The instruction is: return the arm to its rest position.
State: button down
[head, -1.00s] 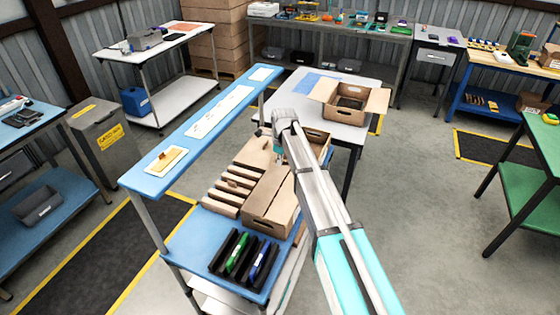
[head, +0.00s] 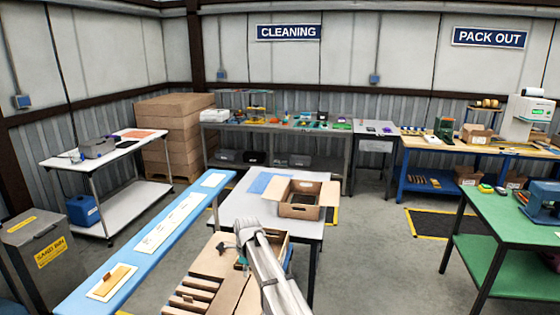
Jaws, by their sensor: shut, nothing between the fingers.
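My arm (head: 272,275) reaches up from the bottom edge, right of centre, in the head view. Its grey wrist is over the cartons on the near bench. My gripper (head: 228,249) shows small and dark at the left of the wrist, shut and empty. It is above a brown carton area; its fingertips are partly hidden and small. An open carton (head: 275,240) stands just behind and right of the wrist, partly covered by the arm.
Brown slotted pieces (head: 197,290) lie below the gripper. A blue raised shelf (head: 135,255) runs along the left. A white table (head: 262,208) with an open carton (head: 301,211) stands beyond. A green table (head: 510,237) is at the right, with clear floor between.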

jog(key=s+d+f+n+b, duration=0.1)
jog(key=s+d+n, duration=0.8)
jog(key=d, duration=0.6)
jog(key=s+d+f+n+b, duration=0.2)
jog(key=s+d+n, duration=0.7)
jog(key=s+d, duration=0.5)
jog(key=shift+s+d+f+n+h, duration=0.25)
jog(key=shift+d+n+h, duration=0.1)
jog(key=shift+n+h, duration=0.05)
jog(key=shift+a, duration=0.1)
